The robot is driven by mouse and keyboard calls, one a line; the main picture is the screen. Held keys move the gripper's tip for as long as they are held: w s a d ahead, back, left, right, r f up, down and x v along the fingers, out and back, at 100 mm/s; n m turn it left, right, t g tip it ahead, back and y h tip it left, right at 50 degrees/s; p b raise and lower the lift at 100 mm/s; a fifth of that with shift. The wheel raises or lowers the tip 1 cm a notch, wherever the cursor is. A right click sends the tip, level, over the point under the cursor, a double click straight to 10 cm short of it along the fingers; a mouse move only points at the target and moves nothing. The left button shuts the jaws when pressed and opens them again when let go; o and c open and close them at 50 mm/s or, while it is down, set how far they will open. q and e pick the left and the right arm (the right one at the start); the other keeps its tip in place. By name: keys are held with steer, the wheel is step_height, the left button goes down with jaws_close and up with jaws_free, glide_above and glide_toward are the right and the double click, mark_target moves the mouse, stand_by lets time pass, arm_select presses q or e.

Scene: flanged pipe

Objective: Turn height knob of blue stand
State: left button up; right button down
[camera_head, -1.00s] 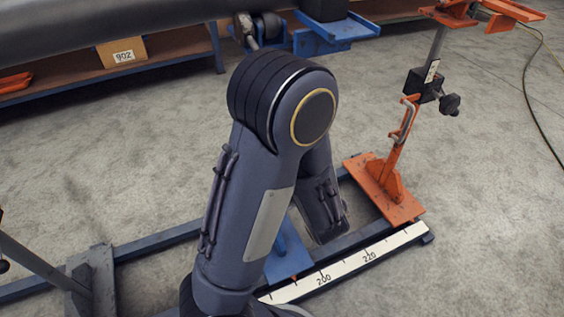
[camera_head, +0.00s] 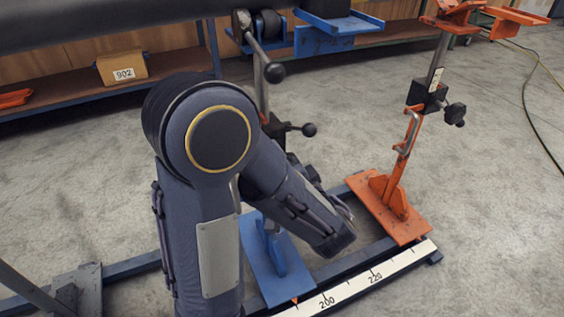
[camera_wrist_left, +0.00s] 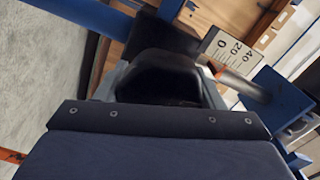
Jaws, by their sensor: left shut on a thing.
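The blue stand (camera_head: 262,262) stands on the floor rail, with its base plate partly behind my arm. Its post carries a crank with a black ball (camera_head: 274,72), and lower down a black-ended lever (camera_head: 309,130) sticks out to the right. My left gripper (camera_wrist_left: 165,82) shows in the left wrist view, shut on a black part that looks like the height knob (camera_wrist_left: 163,80), largely enclosed by the fingers. A white height scale (camera_wrist_left: 230,52) marked 0, 20, 40 is just right of it. In the head view my arm hides this gripper. My right gripper is out of view.
An orange stand (camera_head: 388,207) with a black clamp block and knob (camera_head: 455,113) stands to the right. A ruler strip (camera_head: 350,285) runs along the front rail. A grey pipe (camera_head: 110,22) crosses above, with a shelf and box 902 (camera_head: 122,69) behind.

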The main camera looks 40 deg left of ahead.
arm_select(q)
steer(key=shift+f, duration=0.1)
steer(key=o, duration=1)
steer(key=p+v, duration=0.1)
steer(key=v, duration=0.7)
